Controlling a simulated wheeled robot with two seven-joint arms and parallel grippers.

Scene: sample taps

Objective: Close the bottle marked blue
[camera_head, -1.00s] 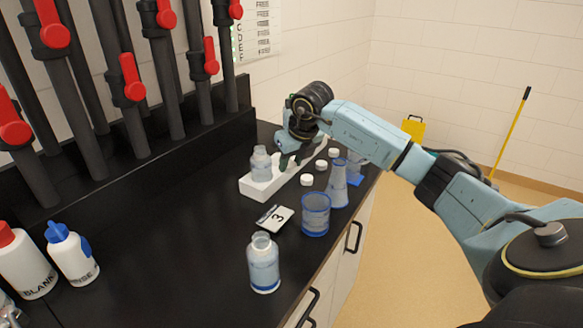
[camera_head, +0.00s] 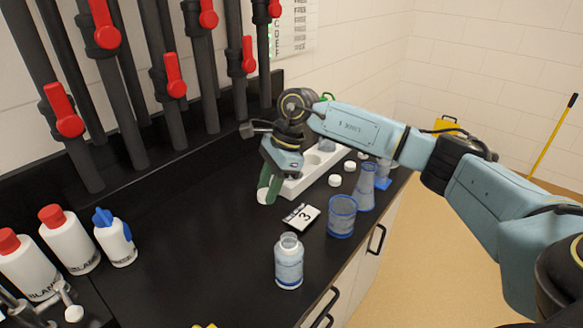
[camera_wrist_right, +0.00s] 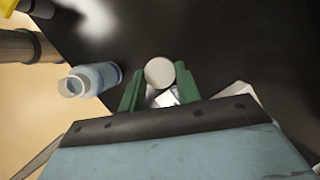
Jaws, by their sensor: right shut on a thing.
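An open clear bottle with a blue band (camera_head: 288,264) stands upright on the black bench, its neck uncapped. It also shows in the right wrist view (camera_wrist_right: 92,79), left of the fingers. My right gripper (camera_head: 268,194) is above the bench, behind and left of this bottle, beside the white rack (camera_head: 297,184). In the wrist view its green fingers (camera_wrist_right: 160,92) are shut on a round white cap (camera_wrist_right: 159,72). A bottle at the rack is mostly hidden behind my arm.
A card marked 3 (camera_head: 301,215), a blue-rimmed beaker (camera_head: 341,217) and a flask (camera_head: 365,188) stand near the bench edge. Loose white caps (camera_head: 335,180) lie by the rack. Wash bottles (camera_head: 66,240) stand left. The bench left of the open bottle is clear.

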